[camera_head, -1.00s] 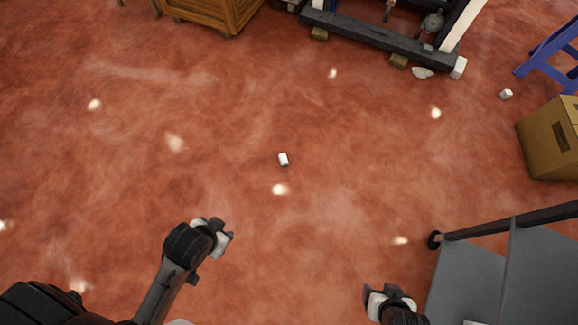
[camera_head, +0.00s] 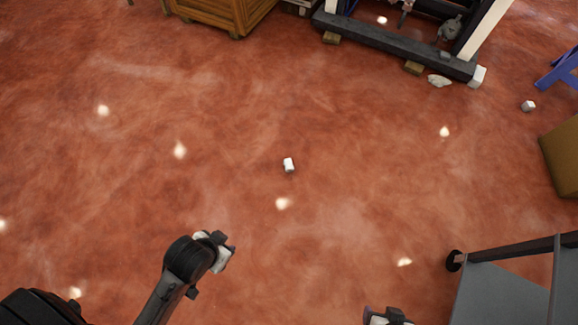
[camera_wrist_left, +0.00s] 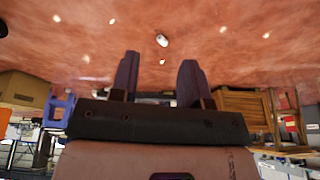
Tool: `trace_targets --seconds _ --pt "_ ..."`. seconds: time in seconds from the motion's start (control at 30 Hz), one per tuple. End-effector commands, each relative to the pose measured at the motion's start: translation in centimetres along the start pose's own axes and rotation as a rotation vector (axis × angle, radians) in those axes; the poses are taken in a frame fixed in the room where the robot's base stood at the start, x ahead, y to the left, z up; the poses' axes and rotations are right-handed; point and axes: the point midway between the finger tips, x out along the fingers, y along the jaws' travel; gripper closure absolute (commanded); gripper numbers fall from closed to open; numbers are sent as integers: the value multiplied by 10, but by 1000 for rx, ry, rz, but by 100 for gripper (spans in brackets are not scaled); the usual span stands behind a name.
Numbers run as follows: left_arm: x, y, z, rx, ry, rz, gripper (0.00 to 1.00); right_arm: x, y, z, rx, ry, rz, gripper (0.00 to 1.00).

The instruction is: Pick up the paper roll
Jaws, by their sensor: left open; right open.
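A small white roll (camera_head: 289,164) lies on the red floor near the middle of the head view, apart from both grippers. It also shows in the left wrist view (camera_wrist_left: 162,40), beyond and roughly between the fingertips. My left gripper (camera_head: 224,252) is open and empty, below and left of the roll in the head view. Its two spread fingers show in the left wrist view (camera_wrist_left: 157,66). My right gripper (camera_head: 388,316) is open at the bottom edge of the head view, mostly cut off.
A wooden cabinet (camera_head: 220,14) and a dark-beamed frame (camera_head: 395,46) stand at the back. A small white block (camera_head: 528,105) lies at the right. A cardboard box (camera_head: 562,152) and a grey cart (camera_head: 500,293) stand on the right. The floor around the roll is clear.

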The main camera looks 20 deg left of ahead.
Motion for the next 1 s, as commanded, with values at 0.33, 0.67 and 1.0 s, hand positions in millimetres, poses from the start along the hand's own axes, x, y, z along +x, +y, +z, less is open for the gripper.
trace_targets --seconds 0.33,0.67,1.0 --pt "0 0 0 -1 0 1 55 0 1 0 -2 0 2 30" --pt "0 4 -1 -12 1 10 23 1 2 0 -8 -1 6 30" --pt "0 1 -1 -5 0 4 11 0 2 0 -7 -1 6 30"
